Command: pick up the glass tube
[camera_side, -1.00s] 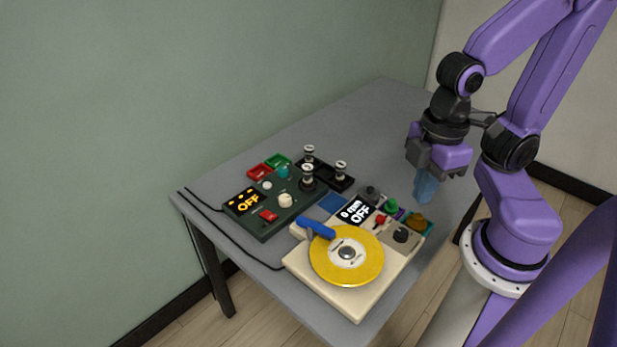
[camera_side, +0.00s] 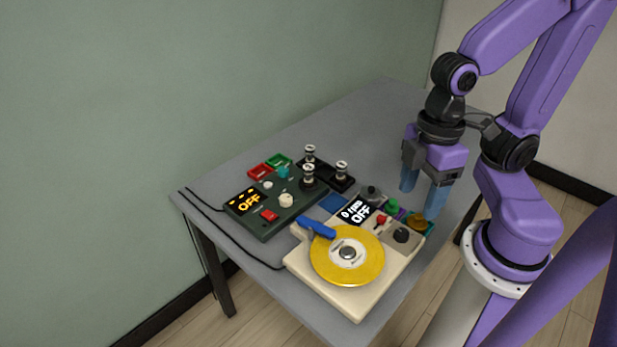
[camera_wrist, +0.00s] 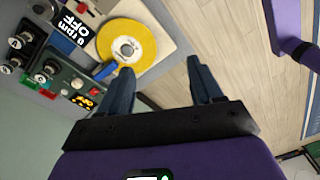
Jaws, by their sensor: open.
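Three small upright pieces with pale, clear-looking bodies and dark ends could be glass tubes; I cannot tell which is meant. One tube (camera_side: 309,153) and another tube (camera_side: 341,170) stand on a black rack (camera_side: 326,183). A third tube (camera_side: 308,174) stands on the dark green device (camera_side: 262,226). They also show small at the left of the wrist view. My gripper (camera_side: 421,202) is open and empty, with its blue fingers apart and pointing down, to the right of the tubes near the table's right side. Its fingers also show in the wrist view (camera_wrist: 160,75).
A cream turntable-like machine (camera_side: 358,302) with a yellow disc (camera_side: 376,262) and blue arm (camera_side: 314,228) stands at the front. Red (camera_side: 259,171) and green (camera_side: 277,161) trays lie behind the green device. The back of the grey table (camera_side: 375,115) is clear.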

